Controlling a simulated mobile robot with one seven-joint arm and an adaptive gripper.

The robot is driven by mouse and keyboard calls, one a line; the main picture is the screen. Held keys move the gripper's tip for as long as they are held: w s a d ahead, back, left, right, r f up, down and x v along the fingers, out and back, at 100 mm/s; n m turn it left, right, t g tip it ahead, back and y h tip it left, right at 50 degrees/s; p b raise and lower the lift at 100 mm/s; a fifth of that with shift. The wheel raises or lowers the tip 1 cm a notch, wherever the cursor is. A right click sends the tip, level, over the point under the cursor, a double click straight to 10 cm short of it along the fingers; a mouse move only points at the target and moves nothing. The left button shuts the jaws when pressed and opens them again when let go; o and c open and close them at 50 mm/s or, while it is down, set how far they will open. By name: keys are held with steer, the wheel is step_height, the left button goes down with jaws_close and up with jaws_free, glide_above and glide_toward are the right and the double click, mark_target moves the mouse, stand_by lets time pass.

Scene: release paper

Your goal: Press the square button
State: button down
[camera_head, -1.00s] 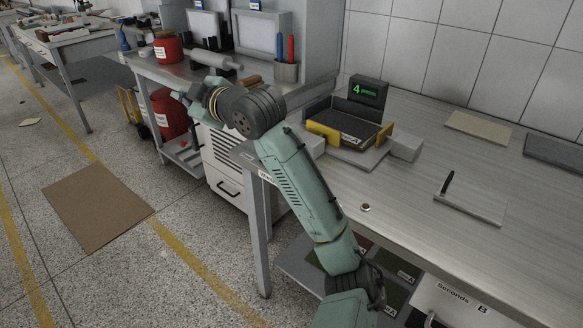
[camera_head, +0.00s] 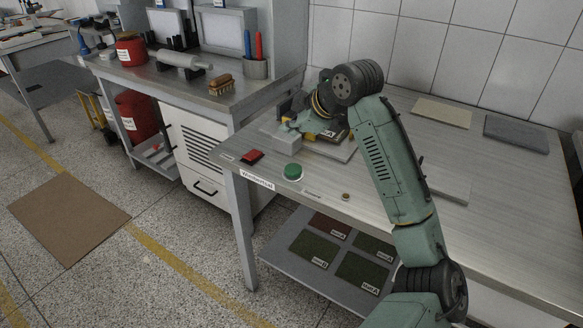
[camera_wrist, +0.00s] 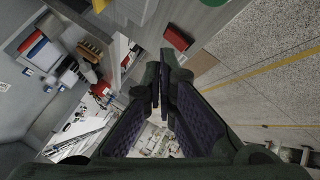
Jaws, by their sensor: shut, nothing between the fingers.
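The square button (camera_head: 252,156) is red and lies near the table's front-left corner, left of a round green button (camera_head: 293,171). In the wrist view the red square button (camera_wrist: 177,38) shows above and slightly right of the fingertips, apart from them. My gripper (camera_wrist: 162,84) is shut and empty in the wrist view. In the head view my gripper (camera_head: 290,122) is over the left part of the table, behind and to the right of the square button, near the yellow-edged device. My wrist and gripper hide much of that device.
A small round brass piece (camera_head: 346,196) lies near the table's front edge. A tan pad (camera_head: 442,112) and a grey pad (camera_head: 516,134) lie at the back right. A side bench (camera_head: 205,98) holds a brush (camera_head: 221,85) and pen cup.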

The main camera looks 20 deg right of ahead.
mark_target(291, 170)
step_height(291, 170, down, 9)
steer(key=b, duration=0.6)
steer(key=shift+r, duration=0.1)
stand_by(1.4)
steer(key=shift+f+b, duration=0.4)
steer(key=shift+f+b, duration=0.35)
steer(key=shift+f, duration=0.15)
stand_by(0.6)
steer(key=shift+r, duration=0.1)
steer(key=shift+r+p, duration=0.7)
steer(key=shift+r, duration=0.1)
